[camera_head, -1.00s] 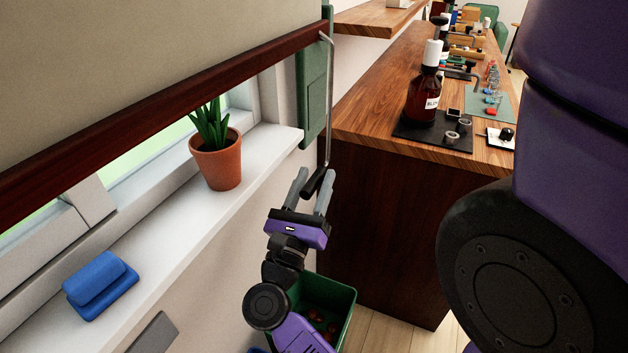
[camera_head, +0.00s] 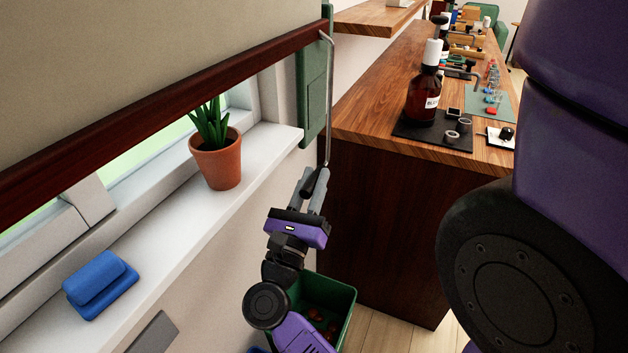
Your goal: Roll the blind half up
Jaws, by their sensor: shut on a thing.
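The blind (camera_head: 130,60) is a beige sheet with a dark red-brown bottom bar (camera_head: 150,108). It hangs over the upper part of the window, and its bar is above the sill. A thin metal crank rod (camera_head: 330,100) hangs at the right of the blind, beside a green panel (camera_head: 314,90). Its dark handle (camera_head: 308,187) is at the lower end. My gripper (camera_head: 313,182) is shut on this handle, with one grey finger on each side of it. The fingers hide part of the handle.
A potted plant (camera_head: 218,162) and a blue object (camera_head: 100,285) stand on the white sill (camera_head: 185,238). A green bin (camera_head: 343,312) is below my gripper. A wooden counter (camera_head: 375,110) with a brown bottle (camera_head: 424,95) is at the right.

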